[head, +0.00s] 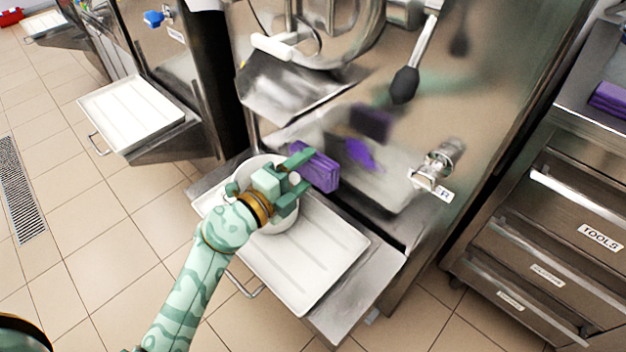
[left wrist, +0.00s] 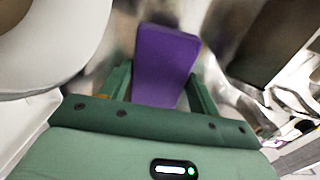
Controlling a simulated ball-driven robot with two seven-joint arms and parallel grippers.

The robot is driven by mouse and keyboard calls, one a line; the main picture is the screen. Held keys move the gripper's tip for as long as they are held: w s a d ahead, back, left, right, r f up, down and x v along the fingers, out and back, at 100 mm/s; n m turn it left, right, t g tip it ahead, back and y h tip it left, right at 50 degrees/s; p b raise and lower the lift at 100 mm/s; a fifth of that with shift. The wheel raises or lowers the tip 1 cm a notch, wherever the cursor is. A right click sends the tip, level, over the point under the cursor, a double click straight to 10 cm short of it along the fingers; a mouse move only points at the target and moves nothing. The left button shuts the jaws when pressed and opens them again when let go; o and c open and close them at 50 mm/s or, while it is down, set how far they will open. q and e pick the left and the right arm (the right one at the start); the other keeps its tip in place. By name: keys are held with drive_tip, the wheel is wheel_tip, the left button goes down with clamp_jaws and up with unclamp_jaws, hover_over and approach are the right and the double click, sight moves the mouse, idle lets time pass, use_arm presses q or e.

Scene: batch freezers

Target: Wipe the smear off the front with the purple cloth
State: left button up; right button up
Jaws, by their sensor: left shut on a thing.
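My left gripper (head: 293,180) is shut on the purple cloth (head: 316,168), a folded block, and holds it above the tray, a little left of the machine's steel front (head: 320,128). In the left wrist view the cloth (left wrist: 165,62) stands out between the two green fingers (left wrist: 158,90). A bright purple, irregular smear (head: 361,153) is on the front, just right of the cloth. Whether the cloth touches the front is hard to tell. My right gripper is not in view.
A white tub (head: 277,222) stands beneath my gripper on the white tray (head: 318,268). A steel tap (head: 436,166) juts out right of the smear, and a black-knobbed lever (head: 405,85) hangs above. More purple cloths (head: 610,98) lie on the drawer cabinet at right.

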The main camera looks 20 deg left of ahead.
use_arm(q)
drive_tip(key=shift+w, duration=0.1)
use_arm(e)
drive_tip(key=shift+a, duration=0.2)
use_arm(q)
drive_tip(key=shift+w+d, duration=0.3)
drive_tip(key=shift+w, duration=0.3)
drive_tip(key=b+x, duration=0.1)
drive_tip(key=x, duration=0.3)
drive_tip(key=shift+w+d+b, duration=0.15)
drive_tip(key=shift+w+b, duration=0.1)
drive_tip(key=shift+b, duration=0.05)
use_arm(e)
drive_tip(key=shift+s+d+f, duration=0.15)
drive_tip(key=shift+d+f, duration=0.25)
use_arm(q)
drive_tip(key=shift+w+d, duration=0.15)
drive_tip(key=shift+w, duration=0.3)
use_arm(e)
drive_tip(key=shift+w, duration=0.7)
use_arm(q)
drive_tip(key=shift+w, duration=0.15)
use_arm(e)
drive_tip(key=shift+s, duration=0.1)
